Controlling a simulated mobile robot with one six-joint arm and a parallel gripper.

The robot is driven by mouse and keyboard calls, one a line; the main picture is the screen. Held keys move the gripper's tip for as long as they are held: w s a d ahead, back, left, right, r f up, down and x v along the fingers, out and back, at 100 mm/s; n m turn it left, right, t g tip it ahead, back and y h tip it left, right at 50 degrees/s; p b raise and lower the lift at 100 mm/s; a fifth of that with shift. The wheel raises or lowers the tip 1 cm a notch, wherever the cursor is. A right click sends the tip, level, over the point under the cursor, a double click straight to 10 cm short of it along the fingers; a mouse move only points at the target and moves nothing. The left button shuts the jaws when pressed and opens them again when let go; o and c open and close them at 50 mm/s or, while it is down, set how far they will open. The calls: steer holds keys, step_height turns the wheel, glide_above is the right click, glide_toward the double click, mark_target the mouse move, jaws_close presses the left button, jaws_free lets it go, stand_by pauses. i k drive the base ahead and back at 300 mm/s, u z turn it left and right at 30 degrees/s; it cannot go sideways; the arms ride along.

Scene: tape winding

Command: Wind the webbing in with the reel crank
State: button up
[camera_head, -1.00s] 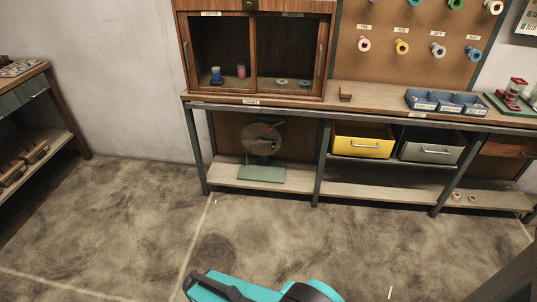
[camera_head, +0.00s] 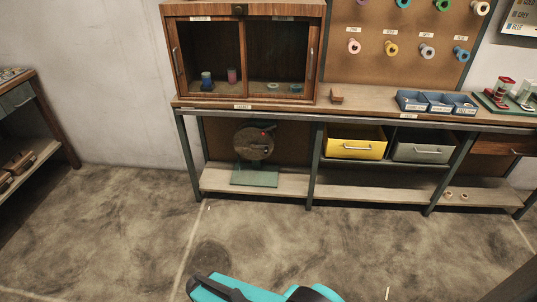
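The reel (camera_head: 252,146) is a round brown disc on a green stand (camera_head: 255,176). It stands on the lower shelf of the workbench, below the wooden cabinet. A small red spot (camera_head: 264,132) shows near the upper right of the disc; it may be part of the crank, but it is too small to be sure. I cannot make out the webbing. Teal and black parts of my arm show at the bottom edge of the view, well in front of the reel. My gripper's fingers are not in view.
The workbench (camera_head: 243,106) has legs on both sides of the reel. A yellow drawer (camera_head: 355,143) and a grey drawer (camera_head: 423,147) are to the reel's right. Another bench (camera_head: 45,90) stands at the left. The concrete floor (camera_head: 130,225) before the reel is clear.

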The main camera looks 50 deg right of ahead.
mark_target(248, 142)
steer(key=i, duration=0.85)
steer(key=u, duration=0.05)
